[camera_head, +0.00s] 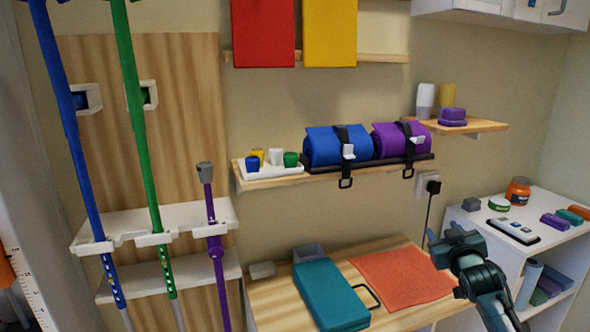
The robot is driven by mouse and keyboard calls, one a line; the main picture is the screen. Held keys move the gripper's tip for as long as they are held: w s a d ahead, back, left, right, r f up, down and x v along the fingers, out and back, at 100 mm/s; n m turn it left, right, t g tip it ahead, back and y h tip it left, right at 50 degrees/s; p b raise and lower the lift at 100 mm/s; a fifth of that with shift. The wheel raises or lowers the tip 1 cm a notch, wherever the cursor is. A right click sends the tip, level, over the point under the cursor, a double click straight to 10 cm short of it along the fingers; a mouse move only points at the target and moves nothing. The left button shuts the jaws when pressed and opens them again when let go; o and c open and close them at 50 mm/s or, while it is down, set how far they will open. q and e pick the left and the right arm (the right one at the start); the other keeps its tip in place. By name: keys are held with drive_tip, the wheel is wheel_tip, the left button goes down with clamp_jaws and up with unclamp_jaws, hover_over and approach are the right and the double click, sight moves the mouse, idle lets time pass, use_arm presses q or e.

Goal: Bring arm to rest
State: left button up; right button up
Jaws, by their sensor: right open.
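My right gripper (447,238) is open, with nothing seen between its fingers. It is at the lower right, raised in front of the gap between the wooden table (268,297) and the white shelf unit (471,219). Its arm comes up from the bottom edge. My left gripper is out of view.
A teal case (331,296) and an orange cloth (403,277) lie on the table. A wall shelf (262,184) holds blue (335,146) and purple (388,140) rolls. Blue (81,165), green (144,150) and purple (213,235) poles stand in a rack at left.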

drive_tip(key=s+a+f+n+g+y, duration=0.1)
drive_tip(key=s+a+f+g+y, duration=0.1)
drive_tip(key=s+a+f, duration=0.7)
drive_tip(key=s+a+f+g+y, duration=0.2)
drive_tip(key=s+a+f, duration=0.3)
drive_tip(key=s+f, duration=0.65)
drive_tip(key=s+a+f+g, duration=0.1)
drive_tip(key=s+a+f, duration=0.1)
drive_tip(key=s, duration=0.7)
drive_tip(key=s+a+f+g+y, duration=0.1)
drive_tip(key=s+a+f, duration=0.2)
drive_tip(key=s, duration=0.6)
drive_tip(key=shift+s+a+m, duration=0.4)
drive_tip(key=shift+a, duration=0.75)
